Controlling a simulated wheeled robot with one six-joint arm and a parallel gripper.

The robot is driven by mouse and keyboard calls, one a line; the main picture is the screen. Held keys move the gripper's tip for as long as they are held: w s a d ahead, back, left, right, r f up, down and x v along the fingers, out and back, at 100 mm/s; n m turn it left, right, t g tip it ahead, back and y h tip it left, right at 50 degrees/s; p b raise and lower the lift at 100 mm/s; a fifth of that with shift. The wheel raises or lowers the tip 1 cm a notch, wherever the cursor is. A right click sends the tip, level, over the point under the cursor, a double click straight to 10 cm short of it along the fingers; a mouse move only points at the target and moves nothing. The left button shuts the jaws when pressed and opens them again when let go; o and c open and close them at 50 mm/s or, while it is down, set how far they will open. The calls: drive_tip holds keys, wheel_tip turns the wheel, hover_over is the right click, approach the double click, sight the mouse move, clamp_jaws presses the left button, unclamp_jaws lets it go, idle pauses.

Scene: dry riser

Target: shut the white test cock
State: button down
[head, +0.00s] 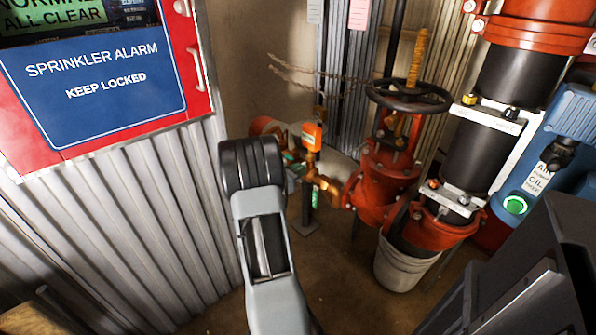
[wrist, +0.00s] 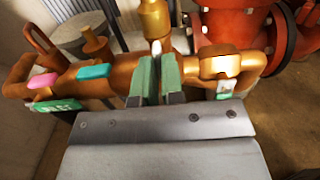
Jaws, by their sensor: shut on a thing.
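In the wrist view the white test cock (wrist: 156,47) shows as a small pale tip between the green fingertips of my gripper (wrist: 157,68), just below an upright brass fitting (wrist: 155,18). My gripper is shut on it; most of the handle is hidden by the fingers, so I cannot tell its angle. The cock sits on a horizontal brass pipe body (wrist: 120,70). In the head view my own arm hides the gripper and the white cock; part of the brass pipework (head: 322,183) shows to the right of the arm.
On the same brass body are a teal handle (wrist: 93,71) and a pink handle (wrist: 42,81) left of my fingers, and a green tag (wrist: 56,105). A red flanged valve (head: 385,180) with a black handwheel (head: 408,96) stands right.

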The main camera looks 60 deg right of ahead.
drive_tip(key=shift+f, duration=0.1)
drive_tip(key=m+b, duration=0.9)
drive_tip(key=b, duration=0.3)
drive_tip(key=shift+b, duration=0.4)
idle(0.4)
